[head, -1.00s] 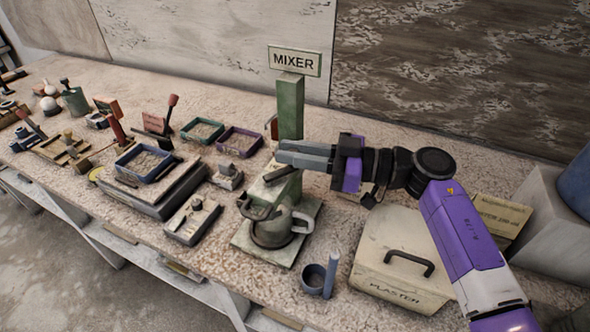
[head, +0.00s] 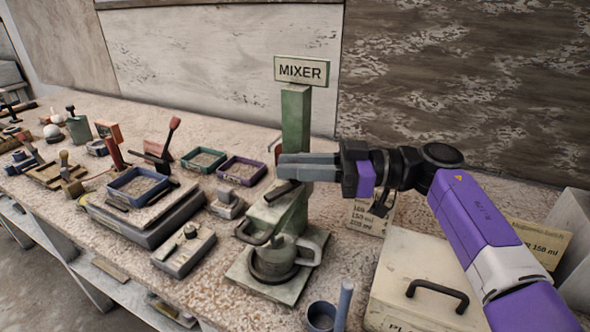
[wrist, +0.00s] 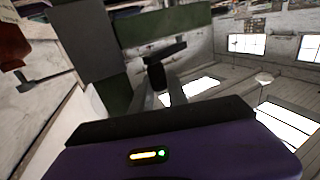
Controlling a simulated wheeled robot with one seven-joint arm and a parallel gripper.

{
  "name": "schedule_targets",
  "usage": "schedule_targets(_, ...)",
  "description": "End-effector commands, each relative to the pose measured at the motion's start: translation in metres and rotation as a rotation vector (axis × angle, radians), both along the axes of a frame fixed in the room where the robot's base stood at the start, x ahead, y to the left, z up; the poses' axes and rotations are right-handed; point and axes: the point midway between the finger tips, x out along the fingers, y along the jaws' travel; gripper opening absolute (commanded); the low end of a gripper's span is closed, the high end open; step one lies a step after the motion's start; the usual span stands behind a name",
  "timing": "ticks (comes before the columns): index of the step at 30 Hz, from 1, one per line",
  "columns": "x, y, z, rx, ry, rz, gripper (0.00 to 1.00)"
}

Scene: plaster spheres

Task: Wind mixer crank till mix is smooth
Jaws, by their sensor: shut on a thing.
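The mixer is a green stand with a tall post (head: 296,118) and a sign reading MIXER (head: 301,71). In the wrist view, the fingers are shut on the dark crank handle (wrist: 156,76), which hangs from a short dark bar beside green mixer parts. In the head view the fingers hide the handle.
A cream plaster bin (head: 405,262) with a dark handle stands right of the mixer, below my arm. A blue-grey cup (head: 322,316) stands in front. Trays and tools, including a blue tray (head: 139,187), crowd the bench to the left. A wall stands behind.

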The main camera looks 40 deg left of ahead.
Motion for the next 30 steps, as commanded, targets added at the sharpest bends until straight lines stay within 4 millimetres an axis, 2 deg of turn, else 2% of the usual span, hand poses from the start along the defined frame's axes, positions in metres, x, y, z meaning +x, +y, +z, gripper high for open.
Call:
schedule_targets(7,0.0002,0.0000,-0.0013,-0.004,0.000,-0.001,0.00)
schedule_targets(8,0.0002,0.0000,-0.0013,-0.004,0.000,-0.001,0.21)
schedule_targets(11,0.0002,0.0000,-0.0012,-0.003,0.000,-0.001,0.41)
schedule_targets(30,0.0004,-0.0035,0.0060,0.000,0.003,-0.053,0.41)
